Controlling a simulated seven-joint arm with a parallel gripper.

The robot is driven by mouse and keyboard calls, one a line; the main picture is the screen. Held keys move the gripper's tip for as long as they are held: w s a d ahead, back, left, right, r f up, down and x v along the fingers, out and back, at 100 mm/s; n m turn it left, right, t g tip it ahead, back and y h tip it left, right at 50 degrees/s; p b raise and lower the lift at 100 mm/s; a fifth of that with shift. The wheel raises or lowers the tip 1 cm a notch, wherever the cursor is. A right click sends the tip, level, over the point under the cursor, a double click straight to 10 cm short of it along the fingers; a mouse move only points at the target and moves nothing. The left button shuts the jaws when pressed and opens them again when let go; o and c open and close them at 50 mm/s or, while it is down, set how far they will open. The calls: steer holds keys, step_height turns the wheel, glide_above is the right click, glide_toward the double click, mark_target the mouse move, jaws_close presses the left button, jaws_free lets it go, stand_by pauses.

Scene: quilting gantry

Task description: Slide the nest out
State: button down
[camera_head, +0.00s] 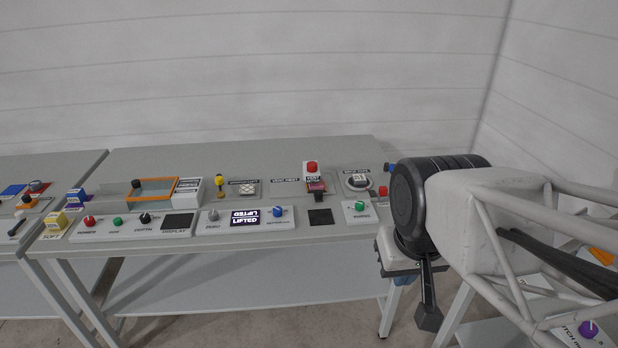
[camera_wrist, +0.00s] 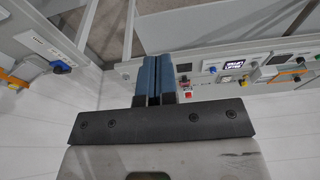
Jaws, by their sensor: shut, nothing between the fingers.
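My gripper (camera_head: 405,281) hangs past the right end of the middle bench, below its top, partly hidden behind my arm in the head view. In the wrist view its two blue fingers (camera_wrist: 158,75) are together with nothing between them. No part is clearly readable as the nest. A red-topped white unit (camera_head: 313,170) stands at the back right of the bench, with a dark red and purple piece (camera_head: 316,187) at its front. A flat panel (camera_head: 286,187) lies left of it; its small label is too blurred to read. My gripper is apart from all of these.
A display (camera_head: 244,217) reads "LIFTED", beside a blue knob (camera_head: 278,211). An orange-framed tray (camera_head: 152,190) sits further left. A green button (camera_head: 359,206) and a red knob (camera_head: 382,191) stand near the right end. The bench's front edge is narrow.

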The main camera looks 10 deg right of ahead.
steer(key=c, duration=1.5)
jaws_free()
steer(key=shift+c, duration=0.2)
steer(key=o, duration=0.5)
steer(key=shift+w+r, duration=0.2)
steer(key=shift+w, duration=0.25)
steer(key=shift+o, duration=1.3)
steer(key=w+r, duration=0.2)
steer(key=w, duration=1.4)
steer(key=shift+w+a+r+n+g, duration=0.2)
steer(key=shift+a+n+g, duration=0.1)
steer(key=shift+n, duration=0.1)
steer(key=n+g, duration=0.2)
glide_above(319, 192)
steer(key=f, duration=2.3)
steer(key=shift+s+f, duration=0.25)
steer(key=shift+f, duration=0.05)
steer(key=shift+w+f, duration=0.4)
steer(key=shift+f, duration=0.05)
